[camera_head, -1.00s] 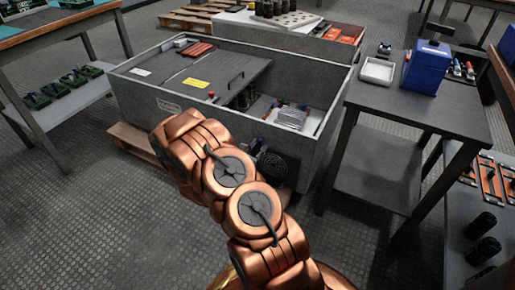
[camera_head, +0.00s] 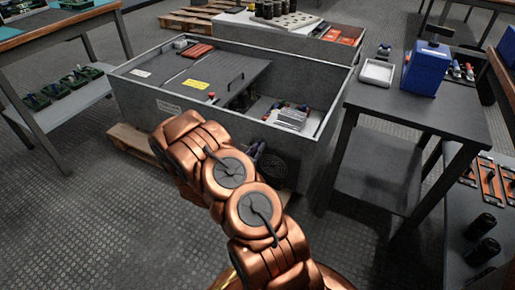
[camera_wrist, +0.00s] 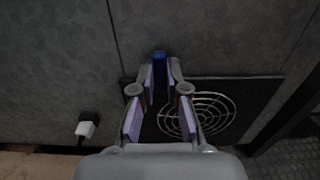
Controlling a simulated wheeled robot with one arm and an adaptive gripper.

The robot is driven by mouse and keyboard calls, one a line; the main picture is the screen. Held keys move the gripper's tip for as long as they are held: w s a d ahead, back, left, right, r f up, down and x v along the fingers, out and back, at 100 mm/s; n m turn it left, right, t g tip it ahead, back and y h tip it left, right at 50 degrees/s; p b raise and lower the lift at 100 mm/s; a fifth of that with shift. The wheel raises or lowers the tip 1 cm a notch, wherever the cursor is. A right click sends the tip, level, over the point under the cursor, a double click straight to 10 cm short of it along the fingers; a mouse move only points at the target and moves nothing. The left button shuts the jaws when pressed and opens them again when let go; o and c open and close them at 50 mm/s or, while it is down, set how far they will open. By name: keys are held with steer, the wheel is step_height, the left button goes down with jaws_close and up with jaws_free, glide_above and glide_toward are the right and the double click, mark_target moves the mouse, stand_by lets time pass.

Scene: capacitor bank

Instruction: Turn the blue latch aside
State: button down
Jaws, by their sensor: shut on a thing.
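The blue latch (camera_wrist: 160,72) is upright on the grey cabinet wall in the wrist view, beside the upper left of a dark panel with a round fan grille. My gripper (camera_wrist: 160,76) is shut on the latch, with one lilac-padded finger on each side of it. In the head view my copper arm reaches to the front wall of the open grey cabinet (camera_head: 333,120). There my gripper (camera_head: 256,150) is mostly hidden behind the arm, and the latch cannot be made out.
The round fan grille (camera_wrist: 198,117) is just right of my gripper. A black and white fitting (camera_wrist: 87,125) sits at lower left. A dark table (camera_head: 425,112) with a blue box (camera_head: 427,68) stands right of the cabinet. The floor left of my arm is clear.

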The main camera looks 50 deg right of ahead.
steer(key=shift+r+n+p, duration=0.15)
steer(key=shift+n+p, duration=0.45)
steer(key=shift+p, duration=0.4)
steer(key=n, duration=1.6)
steer(key=shift+w+f+n+b, duration=0.2)
steer(key=shift+f+n+b, duration=0.1)
steer(key=shift+f+b, duration=0.1)
steer(key=c, duration=1.2)
jaws_free()
steer(key=shift+a, duration=0.1)
